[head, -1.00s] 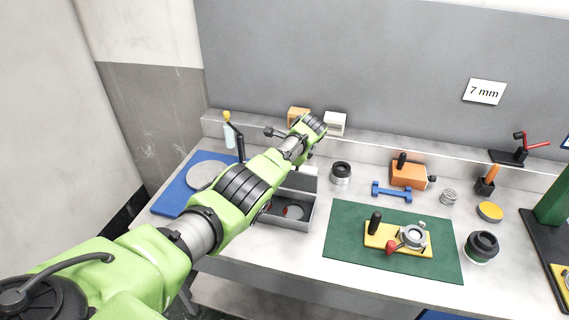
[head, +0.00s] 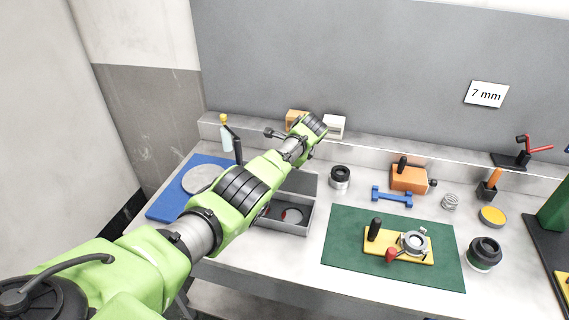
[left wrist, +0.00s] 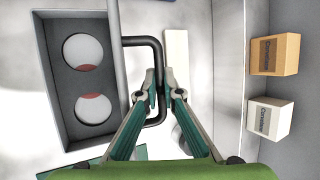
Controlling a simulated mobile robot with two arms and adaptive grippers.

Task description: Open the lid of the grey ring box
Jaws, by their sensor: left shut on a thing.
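The grey ring box (head: 283,227) stands on the bench, partly hidden behind my left arm. Its lid (head: 303,184) is raised, and the inside shows. In the left wrist view the box (left wrist: 50,110) has two round recesses, each showing white and some red. The lid (left wrist: 116,75) appears there nearly edge-on, as a thin grey strip along the box's side. A black bent handle (left wrist: 142,41) stands out from it. My left gripper (left wrist: 161,84) is shut on this handle. My right gripper is not in view.
An orange box (left wrist: 275,54) and a white box (left wrist: 270,118) stand near the gripper by the back wall. A black-and-silver ring part (head: 340,177) stands right of the box. A green mat (head: 340,248) carries a yellow fixture. A blue mat (head: 167,204) lies left.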

